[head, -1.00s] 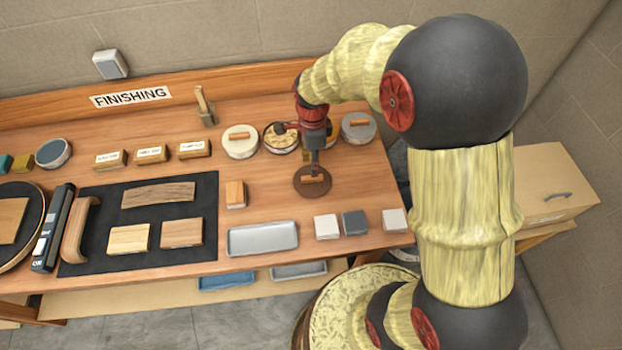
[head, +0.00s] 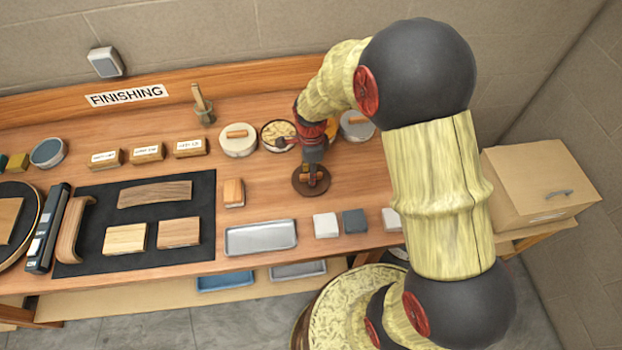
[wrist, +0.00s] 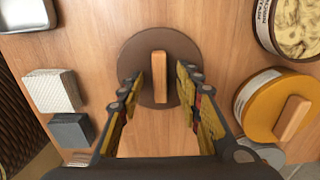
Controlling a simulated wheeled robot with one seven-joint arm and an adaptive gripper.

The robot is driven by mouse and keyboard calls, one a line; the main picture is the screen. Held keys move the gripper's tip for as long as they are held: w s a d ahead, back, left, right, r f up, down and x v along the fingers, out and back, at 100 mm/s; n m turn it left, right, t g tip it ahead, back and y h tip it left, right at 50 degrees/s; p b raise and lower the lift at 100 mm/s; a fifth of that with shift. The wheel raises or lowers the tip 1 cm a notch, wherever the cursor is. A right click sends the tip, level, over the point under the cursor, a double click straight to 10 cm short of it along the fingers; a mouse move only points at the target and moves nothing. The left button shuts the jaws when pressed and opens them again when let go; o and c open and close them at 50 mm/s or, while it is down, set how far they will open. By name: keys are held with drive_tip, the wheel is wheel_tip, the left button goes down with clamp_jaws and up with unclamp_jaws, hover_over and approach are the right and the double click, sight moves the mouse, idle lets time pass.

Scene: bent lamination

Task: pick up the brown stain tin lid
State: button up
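The brown stain tin lid (head: 299,182) is a dark brown disc with a light wooden handle bar, lying flat on the wooden bench. In the wrist view the brown lid (wrist: 133,52) is near the top middle, with its wooden handle (wrist: 160,76) upright in the picture. My gripper (head: 313,172) is right over the lid in the head view and hides part of it. In the wrist view my gripper (wrist: 160,92) is open, with one finger on each side of the handle and a gap on both sides. It holds nothing.
An ochre-lidded tin (wrist: 262,105) and an open tin (wrist: 296,28) stand to the right in the wrist view. White and grey blocks (wrist: 52,91) lie to the left. A grey tray (head: 261,238) and a white-lidded tin (head: 238,140) are nearby on the bench.

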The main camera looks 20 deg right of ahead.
drive_tip(key=shift+c, duration=0.8)
drive_tip(key=c, duration=0.7)
clamp_jaws()
drive_tip(key=shift+r, duration=0.1)
